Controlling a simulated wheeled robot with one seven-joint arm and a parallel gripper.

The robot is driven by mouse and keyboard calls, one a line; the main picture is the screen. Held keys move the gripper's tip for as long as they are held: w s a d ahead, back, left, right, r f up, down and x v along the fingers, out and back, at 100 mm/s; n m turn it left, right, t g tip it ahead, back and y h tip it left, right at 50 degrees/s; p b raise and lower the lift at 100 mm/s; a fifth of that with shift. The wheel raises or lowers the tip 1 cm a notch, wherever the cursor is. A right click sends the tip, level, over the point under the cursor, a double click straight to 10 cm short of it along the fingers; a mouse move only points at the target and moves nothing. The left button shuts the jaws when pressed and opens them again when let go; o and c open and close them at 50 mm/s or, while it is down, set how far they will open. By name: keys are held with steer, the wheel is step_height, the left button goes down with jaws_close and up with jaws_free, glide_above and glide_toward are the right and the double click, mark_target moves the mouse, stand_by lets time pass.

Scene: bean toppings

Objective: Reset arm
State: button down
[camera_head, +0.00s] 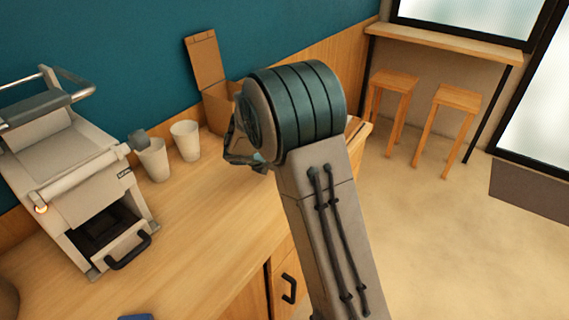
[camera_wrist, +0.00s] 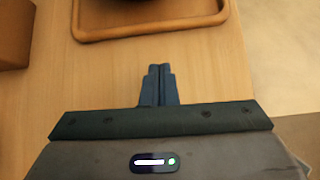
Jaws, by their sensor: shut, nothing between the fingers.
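My arm rises from the lower middle of the head view and bends over the right end of the counter. In the wrist view my gripper (camera_wrist: 159,72) is shut, its two dark blue fingers pressed together with nothing between them. It points over the bare wooden counter (camera_wrist: 105,80), below a wooden tray (camera_wrist: 150,33) at the top of the picture. In the head view the arm hides the gripper and most of that end of the counter.
Two white cups (camera_head: 185,141) stand near the wall, the left one with a grey item at its top. An open cardboard box (camera_head: 216,108) is behind my arm. A machine (camera_head: 70,165) stands on the left. Two stools (camera_head: 447,112) stand at right; the floor between is clear.

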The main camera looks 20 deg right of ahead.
steer(key=v, duration=0.6)
steer(key=s+d+r+m+g+y, duration=0.1)
steer(key=s+d+r+m, duration=0.15)
steer(key=s+m, duration=0.4)
steer(key=s+d+r+m+g+y, duration=0.1)
steer(key=s+d+r+m, duration=0.15)
steer(key=s+m, duration=0.35)
steer(key=s+a+m+y, duration=0.1)
steer(key=s+m+y, duration=0.1)
steer(key=s+m, duration=0.5)
steer(key=s+a+r+m+g+y+p, duration=0.1)
steer(key=s+a+m+y, duration=0.1)
steer(key=s+m, duration=0.4)
steer(key=s, duration=0.4)
steer(key=shift+r+m+y, duration=0.15)
steer(key=shift+m+y, duration=0.2)
steer(key=shift+y, duration=0.05)
steer(key=shift+a, duration=0.1)
